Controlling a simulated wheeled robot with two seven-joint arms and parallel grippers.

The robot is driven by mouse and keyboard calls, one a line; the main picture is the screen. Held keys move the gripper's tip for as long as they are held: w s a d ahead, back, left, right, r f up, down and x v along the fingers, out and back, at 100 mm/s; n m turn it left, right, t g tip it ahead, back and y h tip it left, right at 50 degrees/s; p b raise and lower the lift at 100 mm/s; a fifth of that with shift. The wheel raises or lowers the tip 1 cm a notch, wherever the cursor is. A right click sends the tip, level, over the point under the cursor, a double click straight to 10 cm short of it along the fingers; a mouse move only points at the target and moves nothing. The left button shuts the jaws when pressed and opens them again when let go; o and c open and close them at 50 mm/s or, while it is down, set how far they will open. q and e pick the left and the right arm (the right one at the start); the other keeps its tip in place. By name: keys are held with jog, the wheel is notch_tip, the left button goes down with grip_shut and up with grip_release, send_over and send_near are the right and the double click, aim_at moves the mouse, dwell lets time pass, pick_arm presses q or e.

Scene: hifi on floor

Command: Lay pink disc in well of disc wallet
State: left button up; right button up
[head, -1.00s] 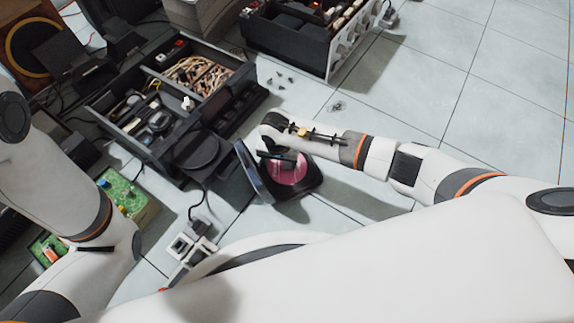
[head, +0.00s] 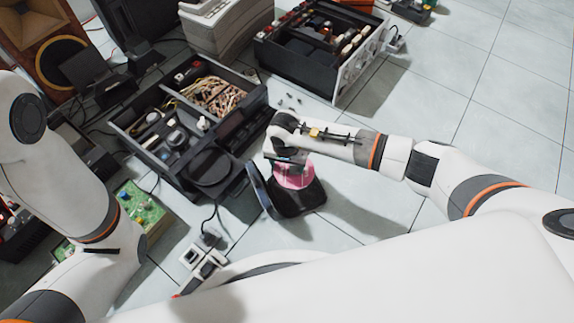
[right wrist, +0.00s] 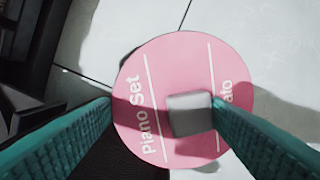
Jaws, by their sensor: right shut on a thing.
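The pink disc (right wrist: 175,65) has white print reading "Piano Set" and a small grey block (right wrist: 190,115) on its face. In the head view the pink disc (head: 294,177) shows beneath my right gripper (head: 287,158), over the far part of the black disc wallet (head: 298,203). The wallet lies open on the floor, its lid (head: 262,191) raised on the left. I cannot tell whether the disc touches the wallet. The gripper hides the disc's far side. My left gripper is not in view.
A black compartment box (head: 185,125) with cables and parts stands left of the wallet. Another parts box (head: 322,48) stands behind. A green circuit board (head: 138,207) and a power strip (head: 203,262) lie nearer. Tiled floor on the right is clear.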

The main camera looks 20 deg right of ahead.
aim_at(289, 178)
jog(key=shift+s+f+b, duration=0.1)
jog(key=shift+f+b, duration=0.25)
jog(key=shift+g, duration=0.3)
jog(key=f+b, duration=0.1)
jog(key=f, duration=0.1)
jog(key=f+b, duration=0.2)
jog(key=s+f+b, duration=0.1)
jog(key=f, duration=0.1)
jog(key=shift+d, duration=0.2)
jog(key=shift+s+f+b, duration=0.2)
jog(key=shift+f+b, duration=0.65)
jog(key=shift+f+b, duration=0.5)
jog(key=shift+f, duration=0.1)
jog(key=o, duration=1)
